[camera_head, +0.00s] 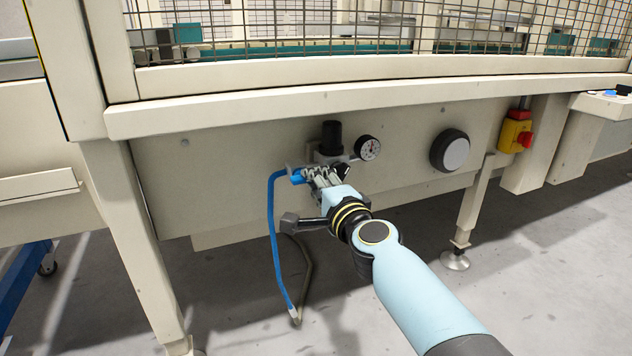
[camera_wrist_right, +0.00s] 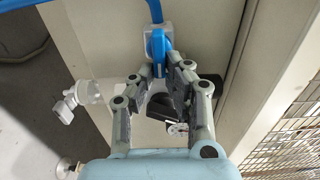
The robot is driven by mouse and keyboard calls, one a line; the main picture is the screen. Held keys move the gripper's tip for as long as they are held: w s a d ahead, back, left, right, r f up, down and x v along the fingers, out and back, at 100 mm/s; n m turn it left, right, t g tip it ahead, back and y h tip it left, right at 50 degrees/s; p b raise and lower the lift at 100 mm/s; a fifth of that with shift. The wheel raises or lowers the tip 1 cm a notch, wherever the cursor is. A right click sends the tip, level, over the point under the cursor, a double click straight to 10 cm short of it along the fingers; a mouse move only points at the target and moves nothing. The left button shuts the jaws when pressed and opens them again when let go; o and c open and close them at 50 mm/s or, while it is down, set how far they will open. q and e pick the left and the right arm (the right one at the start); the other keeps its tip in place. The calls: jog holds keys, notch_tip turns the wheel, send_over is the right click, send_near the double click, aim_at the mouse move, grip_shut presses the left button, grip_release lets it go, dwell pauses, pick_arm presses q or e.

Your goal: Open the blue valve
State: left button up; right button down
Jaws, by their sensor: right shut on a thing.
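The blue valve (camera_head: 298,176) is on the left end of the air regulator unit on the machine's front panel. In the right wrist view the blue valve (camera_wrist_right: 158,46) shows as a blue handle on a pale fitting. My right gripper (camera_head: 310,174) is at the valve, its fingers reaching in from the lower right and covering part of it. In the right wrist view the right gripper (camera_wrist_right: 163,66) has its two fingertips closed on the blue handle. My left gripper is not in view.
A blue hose (camera_head: 274,240) hangs from the valve's left side. A black regulator knob (camera_head: 331,135) and a pressure gauge (camera_head: 368,147) sit close by. A large round knob (camera_head: 450,151) and a red-yellow switch (camera_head: 516,132) are further right. The tabletop edge (camera_head: 300,104) overhangs above.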

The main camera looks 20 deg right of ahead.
jog(key=c, duration=1.4)
grip_release()
jog(key=shift+d+f, duration=0.1)
jog(key=shift+o, duration=0.2)
jog(key=shift+s, duration=0.1)
jog(key=s, duration=1.2)
jog(key=shift+d, duration=0.2)
